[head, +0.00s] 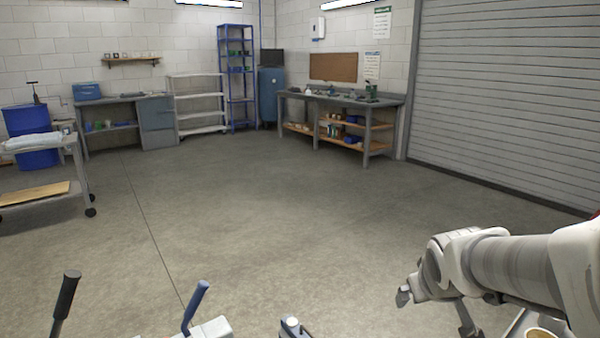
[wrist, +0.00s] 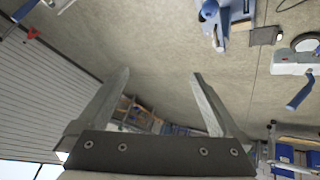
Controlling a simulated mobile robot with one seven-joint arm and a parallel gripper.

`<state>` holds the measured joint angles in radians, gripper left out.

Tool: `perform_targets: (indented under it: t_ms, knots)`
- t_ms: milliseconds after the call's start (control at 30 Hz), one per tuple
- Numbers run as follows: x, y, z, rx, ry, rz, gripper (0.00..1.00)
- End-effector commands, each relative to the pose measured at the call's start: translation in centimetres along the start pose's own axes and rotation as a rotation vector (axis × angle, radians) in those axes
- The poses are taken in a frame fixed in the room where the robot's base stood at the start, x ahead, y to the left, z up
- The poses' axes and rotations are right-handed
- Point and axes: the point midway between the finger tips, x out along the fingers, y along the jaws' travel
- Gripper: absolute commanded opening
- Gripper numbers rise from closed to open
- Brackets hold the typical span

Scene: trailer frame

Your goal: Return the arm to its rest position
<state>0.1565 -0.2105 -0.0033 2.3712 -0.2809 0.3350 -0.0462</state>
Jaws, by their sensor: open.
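My arm reaches in from the right edge of the head view, over the lower right of the scene. My gripper (head: 436,312) is at its left end, low in the picture, above the concrete floor. In the wrist view my gripper (wrist: 160,77) shows two grey fingers spread wide apart. Nothing is between the fingers, and they touch nothing that I can see.
Along the bottom edge are a dark handle (head: 66,296), a blue handle (head: 195,305) and a small grey device (head: 292,327). A cart (head: 78,160) stands at left, a workbench (head: 368,101) at the back. The middle floor is clear.

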Motion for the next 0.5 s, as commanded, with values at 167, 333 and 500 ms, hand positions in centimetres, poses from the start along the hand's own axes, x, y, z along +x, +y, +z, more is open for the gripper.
perform_targets:
  t_ms: [167, 333, 500]
  knots:
    - [-5.9, -2.4, 2.5, 0.074, -0.037, -0.046, 1.0]
    - [-10.2, -4.8, 5.5, 0.128, -0.077, -0.111, 1.0]
    - [-13.5, -7.0, 8.4, 0.16, -0.112, -0.18, 1.0]
